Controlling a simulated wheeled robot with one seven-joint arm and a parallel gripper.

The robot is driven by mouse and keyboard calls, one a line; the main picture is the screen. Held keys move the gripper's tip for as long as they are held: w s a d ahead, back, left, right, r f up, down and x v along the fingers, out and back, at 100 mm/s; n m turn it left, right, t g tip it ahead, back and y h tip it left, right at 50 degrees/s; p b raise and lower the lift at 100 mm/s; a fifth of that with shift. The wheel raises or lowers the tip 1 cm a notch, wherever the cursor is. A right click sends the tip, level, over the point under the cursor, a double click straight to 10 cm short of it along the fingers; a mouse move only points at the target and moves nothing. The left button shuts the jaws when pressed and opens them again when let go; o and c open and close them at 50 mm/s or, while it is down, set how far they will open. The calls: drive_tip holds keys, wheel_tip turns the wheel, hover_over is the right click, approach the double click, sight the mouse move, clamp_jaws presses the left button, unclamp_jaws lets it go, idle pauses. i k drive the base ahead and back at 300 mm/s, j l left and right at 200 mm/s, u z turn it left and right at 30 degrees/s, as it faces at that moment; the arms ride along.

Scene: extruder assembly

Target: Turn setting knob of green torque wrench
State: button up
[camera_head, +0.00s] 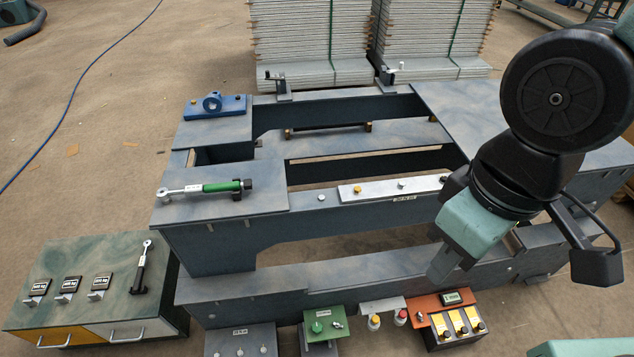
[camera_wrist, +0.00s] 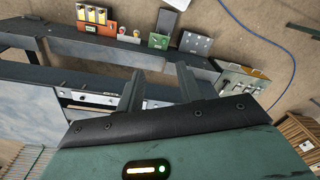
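The green torque wrench (camera_head: 220,186) lies on the left top plate of the frame. Its silver ratchet head points left and its green handle points right, ending at a dark holder or knob (camera_head: 247,184). I cannot tell the knob apart from the holder there. My gripper (camera_head: 441,266) hangs over the right part of the frame, well to the right of the wrench and apart from it. In the wrist view my gripper (camera_wrist: 158,80) shows two dark fingers spread apart with nothing between them. I cannot make out the green wrench in the wrist view.
A black-handled wrench (camera_head: 141,268) lies on the cabinet (camera_head: 90,250) at left. A blue bracket (camera_head: 214,105) stands behind the green wrench. A pale bar with bolts (camera_head: 390,190) lies between wrench and gripper. Small boxes, one green (camera_head: 325,325), line the front.

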sight(247, 184)
drive_tip(key=l+u, duration=0.35)
drive_tip(key=k+l+u, duration=0.1)
drive_tip(key=l+u, duration=0.25)
drive_tip(key=l, duration=0.15)
drive_tip(key=k+l+u, duration=0.1)
drive_tip(key=l+u, duration=0.25)
drive_tip(key=u, duration=0.35)
